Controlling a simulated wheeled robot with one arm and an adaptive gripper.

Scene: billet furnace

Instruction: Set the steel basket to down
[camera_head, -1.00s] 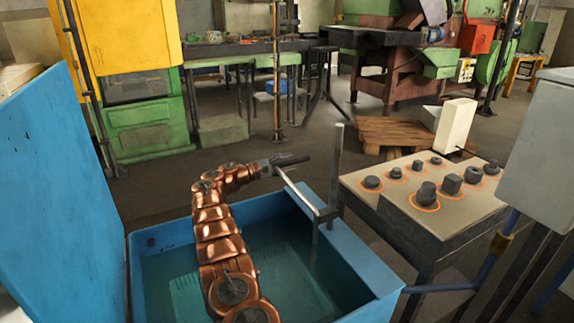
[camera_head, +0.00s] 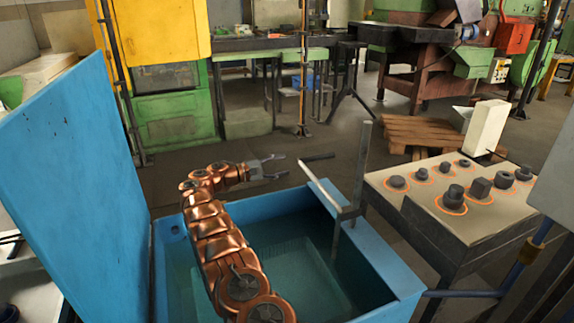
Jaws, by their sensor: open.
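A blue tank (camera_head: 384,262) holds greenish liquid, with its blue lid (camera_head: 75,165) standing open on the left. A faint ribbed shape (camera_head: 283,258) lies low in the liquid; it may be the steel basket, but I cannot tell clearly.
A table (camera_head: 480,215) with several dark, orange-ringed metal pieces stands right of the tank. Behind it are a wooden pallet (camera_head: 410,133) and a white block (camera_head: 485,127). A grey cabinet edge is at far right. Open floor lies behind the tank.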

